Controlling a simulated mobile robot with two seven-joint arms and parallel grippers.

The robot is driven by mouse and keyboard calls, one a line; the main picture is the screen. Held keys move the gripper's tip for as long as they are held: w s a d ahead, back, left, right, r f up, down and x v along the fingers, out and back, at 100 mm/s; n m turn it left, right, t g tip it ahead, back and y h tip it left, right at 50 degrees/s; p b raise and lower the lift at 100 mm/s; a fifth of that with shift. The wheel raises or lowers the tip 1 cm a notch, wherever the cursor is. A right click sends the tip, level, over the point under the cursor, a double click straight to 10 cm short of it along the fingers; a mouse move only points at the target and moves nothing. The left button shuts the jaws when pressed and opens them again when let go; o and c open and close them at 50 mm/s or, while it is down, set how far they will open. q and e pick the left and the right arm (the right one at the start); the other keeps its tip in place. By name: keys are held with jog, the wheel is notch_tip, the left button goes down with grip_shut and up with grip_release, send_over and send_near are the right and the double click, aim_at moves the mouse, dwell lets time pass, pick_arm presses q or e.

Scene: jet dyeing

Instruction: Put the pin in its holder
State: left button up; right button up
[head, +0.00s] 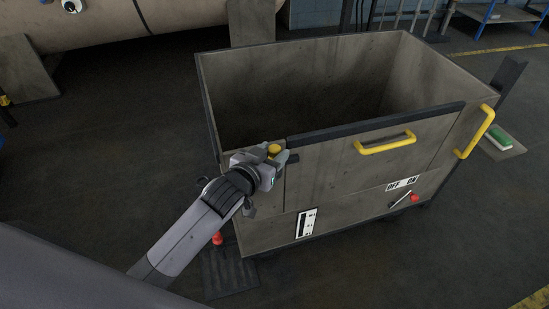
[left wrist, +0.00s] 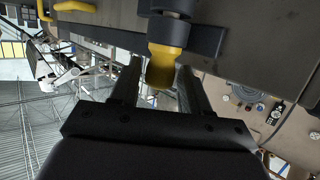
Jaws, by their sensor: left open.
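The pin shows as a yellow knob (head: 274,149) at the top left corner of the grey cart's front. In the left wrist view, its yellow end (left wrist: 164,66) sticks out of a black collar (left wrist: 170,28) beside a dark plate on the cart. I cannot tell whether this collar is its holder or how deep the pin sits. My left gripper (head: 279,160) is open at the knob. In the left wrist view its fingers (left wrist: 160,82) stand on either side of the yellow end, and I cannot tell whether they touch it. My right gripper is not in view.
The open-topped cart (head: 345,190) has yellow handles (head: 385,143), a red-tipped lever (head: 407,199) and an OFF/ON label. A red knob (head: 217,238) and dark pedal plate (head: 230,272) are low at its left. A large cylinder (head: 110,20) lies behind. Floor at left is clear.

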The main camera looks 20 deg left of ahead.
pick_arm(q)
jog(key=c, duration=0.8)
jog(key=shift+c, duration=0.2)
notch_tip(320, 180, up, 20)
jog(key=p, duration=0.2)
